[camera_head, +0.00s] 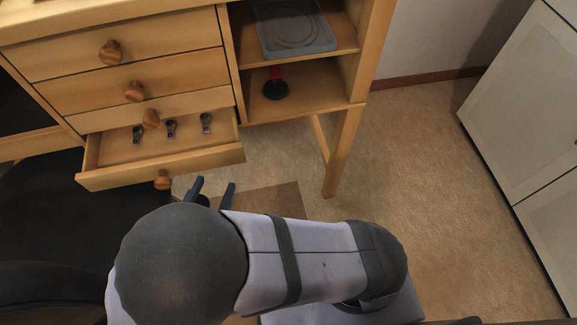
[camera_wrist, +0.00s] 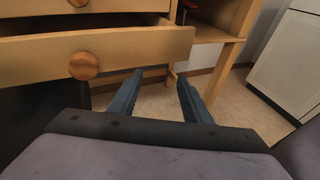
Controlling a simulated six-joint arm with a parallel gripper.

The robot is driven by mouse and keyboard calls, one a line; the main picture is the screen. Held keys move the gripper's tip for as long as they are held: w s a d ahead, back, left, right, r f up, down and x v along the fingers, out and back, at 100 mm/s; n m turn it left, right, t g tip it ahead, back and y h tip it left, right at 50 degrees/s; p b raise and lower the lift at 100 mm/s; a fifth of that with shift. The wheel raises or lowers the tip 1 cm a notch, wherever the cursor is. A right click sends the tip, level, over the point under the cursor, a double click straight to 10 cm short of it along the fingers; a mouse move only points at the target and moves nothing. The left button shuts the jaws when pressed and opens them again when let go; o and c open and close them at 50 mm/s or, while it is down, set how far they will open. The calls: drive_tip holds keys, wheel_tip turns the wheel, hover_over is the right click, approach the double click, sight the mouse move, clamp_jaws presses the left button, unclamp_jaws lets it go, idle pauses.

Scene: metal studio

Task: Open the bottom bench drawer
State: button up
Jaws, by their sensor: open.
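The bottom bench drawer (camera_head: 190,166) is pulled well out of the wooden bench (camera_head: 150,72) in the head view. Several small dark metal parts (camera_head: 171,128) show inside it. Its round wooden knob (camera_head: 162,180) is on the front panel; the knob also shows in the wrist view (camera_wrist: 83,66), left of my fingers. My gripper (camera_head: 213,188) is open, with its two blue fingers apart and nothing between them. In the wrist view my gripper (camera_wrist: 160,85) is in front of the drawer's right end, to the right of the knob and apart from it.
Closed drawers with round knobs (camera_head: 134,91) are above. Open shelves at right hold a grey tray (camera_head: 290,28) and a red and black item (camera_head: 276,88). A bench leg (camera_head: 343,150) and a white cabinet (camera_head: 525,100) stand right. Floor between is clear.

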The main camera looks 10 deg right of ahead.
drive_tip(key=d+f+m+g, duration=0.4)
drive_tip(key=d+m+g, duration=0.3)
drive_tip(key=d+m, duration=0.1)
drive_tip(key=d+f+m+g, duration=0.4)
drive_tip(key=d+m+g, duration=0.2)
drive_tip(key=d+m, duration=0.15)
drive_tip(key=w+d+r+m+g+y+p, duration=0.1)
drive_tip(key=d+r+m+y+p, duration=0.4)
drive_tip(key=m, duration=0.6)
drive_tip(key=shift+w+r+p, duration=0.3)
drive_tip(key=shift+w+r, duration=0.1)
drive_tip(key=shift+r, duration=0.3)
